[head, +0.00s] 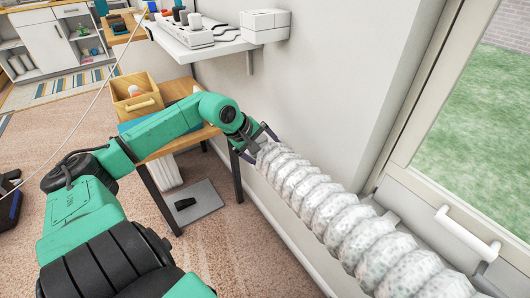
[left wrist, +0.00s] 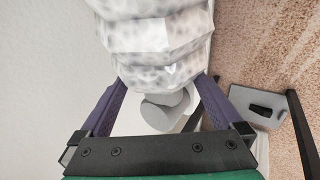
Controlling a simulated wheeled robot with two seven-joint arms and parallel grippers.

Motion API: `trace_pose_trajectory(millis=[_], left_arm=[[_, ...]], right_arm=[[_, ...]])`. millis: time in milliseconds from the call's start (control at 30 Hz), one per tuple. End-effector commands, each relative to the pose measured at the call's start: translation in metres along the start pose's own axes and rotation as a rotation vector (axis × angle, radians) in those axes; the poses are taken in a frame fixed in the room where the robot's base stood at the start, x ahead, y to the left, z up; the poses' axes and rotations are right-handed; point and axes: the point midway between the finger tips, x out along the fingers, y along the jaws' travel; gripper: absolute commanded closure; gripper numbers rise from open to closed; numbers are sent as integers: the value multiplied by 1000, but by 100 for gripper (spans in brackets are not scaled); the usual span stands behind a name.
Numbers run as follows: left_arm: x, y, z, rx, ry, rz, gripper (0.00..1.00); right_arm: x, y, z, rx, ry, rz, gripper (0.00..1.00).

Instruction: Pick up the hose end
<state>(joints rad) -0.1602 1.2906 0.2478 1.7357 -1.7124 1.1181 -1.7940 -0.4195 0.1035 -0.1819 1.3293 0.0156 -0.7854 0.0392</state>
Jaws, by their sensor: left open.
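The hose (head: 345,222) is a thick white ribbed tube with grey speckles. It runs from the lower right up toward the wall, and its far end (head: 272,152) is at my left gripper (head: 257,143). In the left wrist view the hose (left wrist: 155,40) comes down from the top, with its end between the purple fingers of my left gripper (left wrist: 163,84). The fingers are open, one on each side of the hose end. I cannot tell whether they touch it. A grey rounded piece (left wrist: 163,110) shows below the hose end. My right gripper is out of view.
A wooden table (head: 180,136) with a wooden box (head: 136,97) stands behind my left arm. A white wall shelf (head: 205,45) hangs above. A glazed door with a white handle (head: 467,232) is at right. A grey slab (head: 197,203) lies on the carpet.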

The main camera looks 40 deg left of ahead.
Motion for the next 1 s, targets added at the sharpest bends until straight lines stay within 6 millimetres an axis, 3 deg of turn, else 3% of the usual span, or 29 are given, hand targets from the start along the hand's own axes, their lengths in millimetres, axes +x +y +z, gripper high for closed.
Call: trace_pose_trajectory(millis=[267,467,700,933,1000], left_arm=[[28,1,0,-5,-4,7,0],[64,-1,-1,-5,-6,6,0],[68,-2,-1,-1,-2,2,0],[68,-2,-1,-2,-2,2,88],[68,-2,-1,-2,-2,3,92]], right_arm=[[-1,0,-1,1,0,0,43],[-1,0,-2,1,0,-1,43],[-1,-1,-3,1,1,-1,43],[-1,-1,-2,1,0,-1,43],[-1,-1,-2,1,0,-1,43]])
